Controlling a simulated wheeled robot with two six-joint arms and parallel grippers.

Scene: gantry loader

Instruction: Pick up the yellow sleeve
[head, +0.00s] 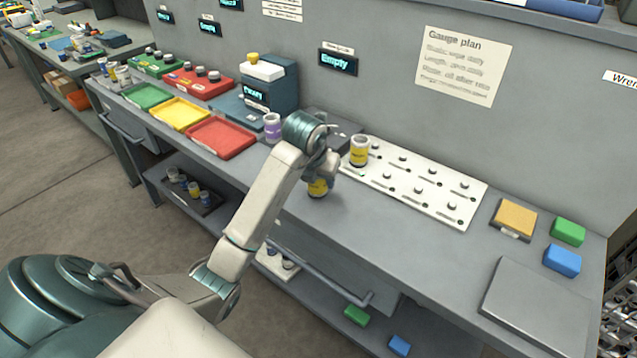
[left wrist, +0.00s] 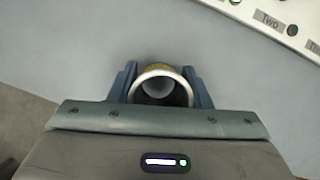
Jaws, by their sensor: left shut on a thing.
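My left gripper (head: 320,176) is shut on a yellow-banded sleeve (head: 317,189) at the bench's front part, just in front of the white pegged board. In the left wrist view the sleeve's pale round rim (left wrist: 160,74) and hollow inside show between the two fingers of the left gripper (left wrist: 160,82). I cannot tell whether its base touches the bench. Part of it is hidden by the gripper. A second yellow-banded sleeve (head: 360,152) stands upright on the white board (head: 425,187), apart from the gripper. My right gripper is out of view.
A purple-banded sleeve (head: 272,127) stands left of my gripper, near a teal machine (head: 270,88). Red (head: 221,139), yellow (head: 180,113) and green (head: 145,96) trays lie farther left. Green (head: 568,231) and blue (head: 562,260) blocks sit at right. Bare bench lies in front of the board.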

